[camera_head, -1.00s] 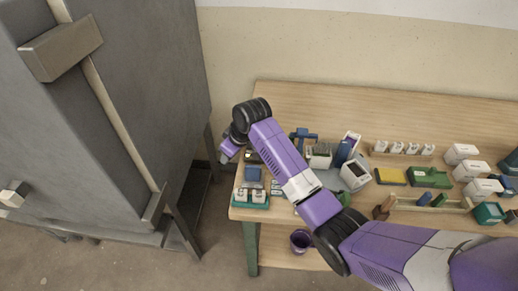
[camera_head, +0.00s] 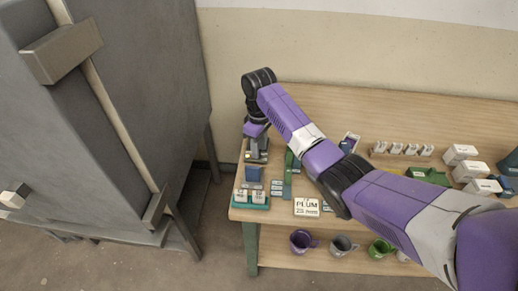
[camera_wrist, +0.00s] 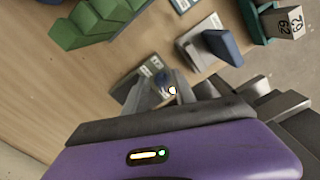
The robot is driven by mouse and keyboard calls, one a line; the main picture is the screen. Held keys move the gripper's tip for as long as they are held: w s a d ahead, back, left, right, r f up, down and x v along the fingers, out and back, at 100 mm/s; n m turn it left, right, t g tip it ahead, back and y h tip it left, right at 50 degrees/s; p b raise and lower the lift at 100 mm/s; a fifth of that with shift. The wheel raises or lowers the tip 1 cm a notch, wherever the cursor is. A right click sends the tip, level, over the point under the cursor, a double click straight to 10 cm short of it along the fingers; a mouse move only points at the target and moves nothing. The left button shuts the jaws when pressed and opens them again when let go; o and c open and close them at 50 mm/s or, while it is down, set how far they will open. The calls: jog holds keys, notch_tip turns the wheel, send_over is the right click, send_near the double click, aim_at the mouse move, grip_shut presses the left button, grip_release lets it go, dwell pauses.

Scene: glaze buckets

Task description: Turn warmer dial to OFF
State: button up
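My gripper (camera_head: 257,156) points down over the left end of the wooden table. In the wrist view its two fingers (camera_wrist: 157,93) stand apart. Between and beyond them is a small labelled grey piece (camera_wrist: 149,68) with a dark bluish part and a bright spot near the right finger. I cannot tell whether this is the warmer dial, nor read its setting. I see no clear contact with the fingers. A blue block on a grey stand (camera_wrist: 222,46) is just beside it; the blue block also shows in the head view (camera_head: 253,174), in front of my gripper.
A teal tray with white number blocks (camera_head: 250,203) is at the table's front left corner. Cups (camera_head: 342,245) stand on the lower shelf. A big grey cabinet (camera_head: 150,80) is left of the table.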

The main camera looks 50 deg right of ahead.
jog(key=shift+f, duration=0.55)
jog(key=shift+c, duration=0.2)
grip_shut()
